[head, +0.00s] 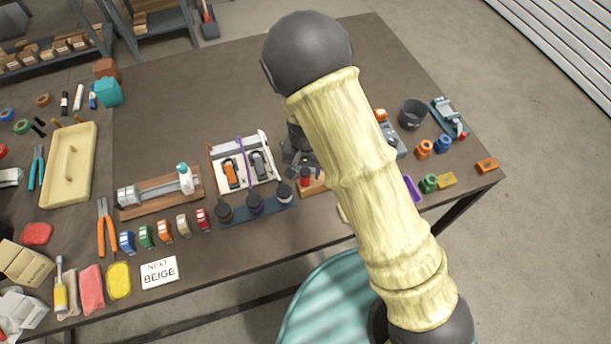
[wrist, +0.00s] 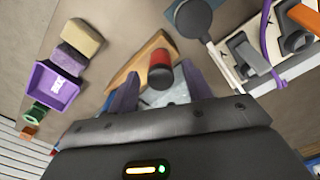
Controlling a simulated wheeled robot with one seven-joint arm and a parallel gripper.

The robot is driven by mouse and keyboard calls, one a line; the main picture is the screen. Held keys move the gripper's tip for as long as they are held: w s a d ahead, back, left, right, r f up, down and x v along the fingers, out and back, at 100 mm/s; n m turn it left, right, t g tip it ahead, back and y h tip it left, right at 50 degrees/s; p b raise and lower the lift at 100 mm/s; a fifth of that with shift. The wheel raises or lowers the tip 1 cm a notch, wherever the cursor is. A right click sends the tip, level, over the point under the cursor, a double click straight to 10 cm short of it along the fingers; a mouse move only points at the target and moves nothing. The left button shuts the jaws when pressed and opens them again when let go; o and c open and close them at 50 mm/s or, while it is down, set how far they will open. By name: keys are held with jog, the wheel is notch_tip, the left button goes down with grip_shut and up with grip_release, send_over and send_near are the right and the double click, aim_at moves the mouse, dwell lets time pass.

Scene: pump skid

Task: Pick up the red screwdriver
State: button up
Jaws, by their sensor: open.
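What looks like the red screwdriver's handle (head: 305,176), red with a dark end, stands at a light wooden block near the middle of the table in the head view. In the wrist view the red and dark handle (wrist: 160,66) points up toward the camera, in front of and between my fingers. Its shaft is hidden. My gripper (wrist: 160,88) is open, with one finger on each side of the handle and no clear contact. In the head view my gripper (head: 297,160) is small and dark, just behind the handle, partly hidden by my arm.
The wooden block (wrist: 132,62) sits under the handle. A white tray (head: 262,143) with a purple cable and dark knobs (head: 255,203) stand close on the left. A purple bin (wrist: 55,88) and sponges lie on the other side. A dark cup (head: 412,114) is farther right.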

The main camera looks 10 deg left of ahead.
jog(key=shift+f, duration=0.95)
grip_shut()
jog(key=shift+r, duration=0.15)
notch_tip(320, 180, up, 10)
jog(key=shift+f+b, duration=0.1)
jog(key=shift+b, duration=0.4)
jog(key=shift+w, duration=0.1)
